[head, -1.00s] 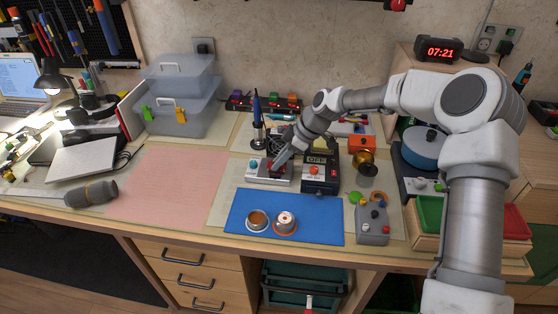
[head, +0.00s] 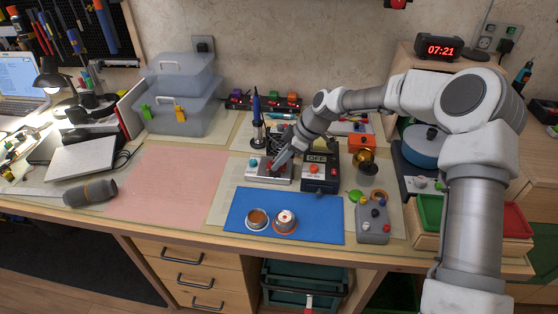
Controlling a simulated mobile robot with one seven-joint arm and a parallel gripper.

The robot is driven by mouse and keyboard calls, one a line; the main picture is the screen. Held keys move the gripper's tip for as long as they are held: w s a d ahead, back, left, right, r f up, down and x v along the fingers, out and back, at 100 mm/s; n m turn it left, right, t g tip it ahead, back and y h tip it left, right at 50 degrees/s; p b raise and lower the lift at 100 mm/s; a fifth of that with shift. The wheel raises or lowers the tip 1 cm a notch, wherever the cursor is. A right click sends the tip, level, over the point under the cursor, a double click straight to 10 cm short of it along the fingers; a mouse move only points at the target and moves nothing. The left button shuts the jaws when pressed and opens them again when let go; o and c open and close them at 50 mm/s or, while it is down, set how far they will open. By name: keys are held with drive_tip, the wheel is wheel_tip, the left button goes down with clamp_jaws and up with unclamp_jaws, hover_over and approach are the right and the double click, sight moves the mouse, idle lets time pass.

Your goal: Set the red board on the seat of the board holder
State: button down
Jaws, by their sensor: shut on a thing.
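My gripper (head: 275,166) points down and to the left at the middle of the bench, in the head view. It is shut on the red board (head: 270,168), a small red piece mostly hidden by the fingers. The board is right over the low grey board holder (head: 268,179), which has a teal knob at its left end. I cannot tell whether the board touches the holder's seat, because the fingers and the small size hide the contact.
A black box with an OFF display (head: 320,173) stands close on the right of the holder. A soldering iron (head: 257,122) stands upright behind. A blue mat (head: 257,233) with two small round pots lies in front. The pink mat (head: 165,183) at left is clear.

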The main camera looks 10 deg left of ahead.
sight(280, 168)
drive_tip(key=shift+f, duration=0.15)
drive_tip(key=c, duration=0.8)
unclamp_jaws()
drive_tip(key=shift+c, duration=0.2)
drive_tip(key=shift+o, duration=0.4)
drive_tip(key=shift+s+f, duration=0.1)
drive_tip(key=shift+r+p, duration=1.65)
drive_tip(key=shift+r, duration=1.5)
drive_tip(key=shift+d, duration=0.1)
